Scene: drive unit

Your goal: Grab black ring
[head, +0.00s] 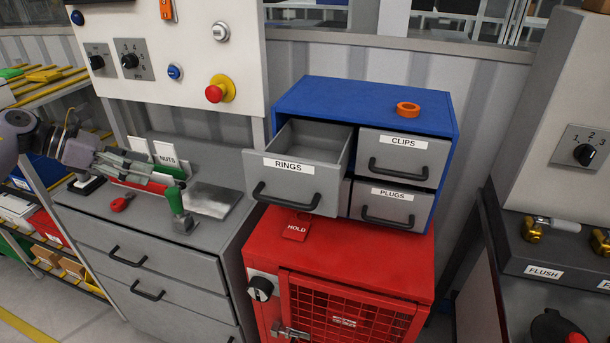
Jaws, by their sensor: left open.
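No black ring shows in the head view. A drawer labelled RINGS (290,178) in the blue cabinet (370,95) is pulled open. The part of its inside that shows looks empty, and its front hides the floor near it. An orange ring (408,108) lies on top of the blue cabinet. My left gripper (160,172) is open, above the grey workbench, left of the open drawer and apart from it. My right gripper is not in view.
The CLIPS drawer (403,152) and PLUGS drawer (391,204) are shut. The cabinet stands on a red mesh-door locker (350,262) with a HOLD tag. A red item (121,203) and a NUTS card (168,160) are on the grey bench (90,215). A control panel hangs behind.

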